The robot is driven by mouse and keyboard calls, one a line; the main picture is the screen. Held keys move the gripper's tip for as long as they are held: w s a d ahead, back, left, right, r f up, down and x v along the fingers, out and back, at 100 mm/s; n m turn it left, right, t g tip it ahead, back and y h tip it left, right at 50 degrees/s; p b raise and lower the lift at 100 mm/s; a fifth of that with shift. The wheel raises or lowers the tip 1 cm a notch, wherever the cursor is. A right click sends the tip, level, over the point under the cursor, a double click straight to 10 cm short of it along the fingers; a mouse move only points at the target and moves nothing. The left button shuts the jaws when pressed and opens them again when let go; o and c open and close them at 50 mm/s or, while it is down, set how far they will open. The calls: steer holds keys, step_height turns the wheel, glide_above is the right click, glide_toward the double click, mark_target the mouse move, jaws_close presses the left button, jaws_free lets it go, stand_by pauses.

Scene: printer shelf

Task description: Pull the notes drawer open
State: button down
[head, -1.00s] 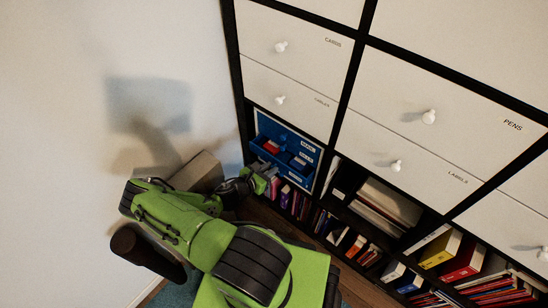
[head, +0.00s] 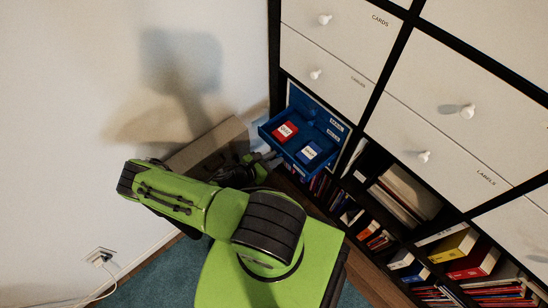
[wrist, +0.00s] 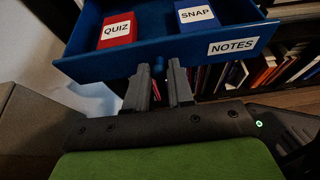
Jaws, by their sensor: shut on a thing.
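The blue notes drawer (head: 285,157) stands pulled out of its cubby, low in the shelf, in the head view. In the wrist view its front (wrist: 110,65) carries a white NOTES label (wrist: 233,46). A red QUIZ box (wrist: 117,30) and a blue SNAP box (wrist: 196,15) lie inside it. My gripper (wrist: 161,72) is shut at the middle of the drawer front. In the head view my gripper (head: 262,158) is partly hidden at the drawer's front.
White drawers with knobs, such as the LABELS drawer (head: 425,157), are above and to the right. Books and binders (head: 470,255) fill the lower cubbies. A cardboard-coloured box (head: 205,145) stands by the wall at left. A wall socket with a cable (head: 100,257) is at lower left.

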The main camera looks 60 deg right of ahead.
steer(key=c, duration=1)
jaws_free()
steer(key=p+v, duration=0.3)
steer(key=v, duration=1.2)
steer(key=shift+w+a+r, duration=0.1)
steer(key=shift+a+r, duration=0.15)
steer(key=shift+a, duration=0.05)
steer(key=w+a+r+m+t+y+p, duration=0.1)
steer(key=w+a+r+m+y+p, duration=0.15)
steer(key=r, duration=0.55)
steer(key=w+a+r+m+t+y+p, duration=0.1)
steer(key=w+a+r+m+y+p, duration=0.2)
steer(key=r, duration=0.5)
steer(key=w+a+r+m+t+y+p, duration=0.1)
steer(key=w+a+r+m+y, duration=0.2)
steer(key=a+r, duration=0.35)
steer(key=s+a+r+m+t+y+p, duration=0.1)
steer(key=s+r+t, duration=0.1)
steer(key=r, duration=0.7)
steer(key=s+a+r+m+t+y+p, duration=0.1)
steer(key=s+r+m+t+p, duration=0.1)
steer(key=s+r, duration=0.3)
steer(key=s+a+r+m+t+y+p, duration=0.2)
steer(key=s+r+t, duration=0.2)
steer(key=r, duration=0.9)
steer(key=shift+s+r, duration=0.15)
steer(key=shift+r, duration=0.05)
